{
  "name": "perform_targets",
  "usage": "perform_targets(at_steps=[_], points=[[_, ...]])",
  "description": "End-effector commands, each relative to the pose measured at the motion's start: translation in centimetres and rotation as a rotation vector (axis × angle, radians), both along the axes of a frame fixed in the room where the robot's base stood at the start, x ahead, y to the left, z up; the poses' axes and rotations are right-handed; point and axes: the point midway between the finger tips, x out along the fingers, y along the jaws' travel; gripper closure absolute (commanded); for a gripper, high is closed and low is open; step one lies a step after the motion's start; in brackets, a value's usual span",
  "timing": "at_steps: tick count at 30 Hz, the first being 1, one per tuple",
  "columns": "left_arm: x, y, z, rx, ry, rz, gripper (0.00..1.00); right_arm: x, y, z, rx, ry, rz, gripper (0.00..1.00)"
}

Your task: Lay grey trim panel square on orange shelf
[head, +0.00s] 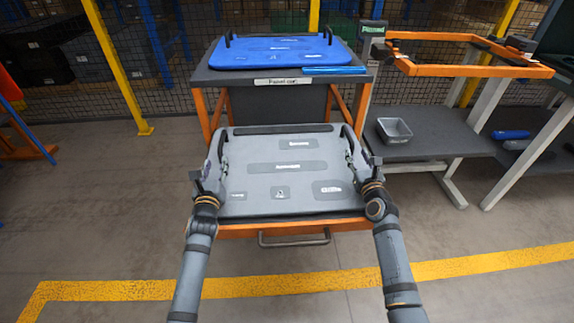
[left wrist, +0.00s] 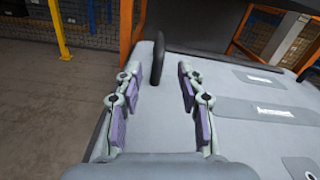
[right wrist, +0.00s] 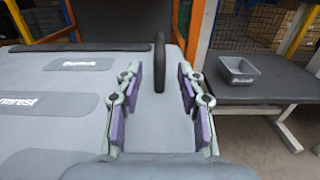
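The grey trim panel (head: 265,187) lies face up on the orange shelf (head: 240,231) at the front of the cart, its edges looking roughly parallel to the shelf's. It has a black upright handle on each side. My left gripper (head: 217,160) is open over the panel's left side. In the left wrist view the left handle (left wrist: 157,56) stands beyond the fingertips, in line with the gap. My right gripper (head: 352,150) is open over the right side, with the right handle (right wrist: 159,62) beyond its fingertips. Neither gripper holds anything; whether the fingers touch the panel, I cannot tell.
A blue panel (head: 280,46) lies on the cart's upper shelf behind. To the right stand a grey bench with a small bin (head: 394,131) and an orange frame (head: 470,69). A yellow floor line (head: 110,290) runs in front; floor at left is clear.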

Motion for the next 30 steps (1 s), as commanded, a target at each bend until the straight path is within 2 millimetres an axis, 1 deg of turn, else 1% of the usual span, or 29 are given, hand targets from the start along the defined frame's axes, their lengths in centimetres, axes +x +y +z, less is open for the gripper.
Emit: perform_targets(at_steps=[1,3,6,9,13,30], points=[[0.0,0.0,0.0,0.0,0.0,0.0,0.61,-1.3,-0.1,-0.1,-0.001,0.001,0.0,0.61],[0.0,0.0,0.0,0.0,0.0,0.0,0.61,-2.9,-0.3,0.0,-0.002,0.0,0.0,0.61],[0.0,0.0,0.0,0.0,0.0,0.0,0.61,-4.6,-0.4,0.0,-0.001,-0.001,0.0,0.61],[0.0,0.0,0.0,0.0,0.0,0.0,0.61,-5.6,-0.5,0.0,0.0,-0.001,0.0,0.61],[0.0,0.0,0.0,0.0,0.0,0.0,0.61,-6.1,-0.5,0.1,0.002,-0.001,0.0,0.61],[0.0,0.0,0.0,0.0,0.0,0.0,0.61,-6.0,-0.5,0.1,0.002,-0.001,0.0,0.61]])
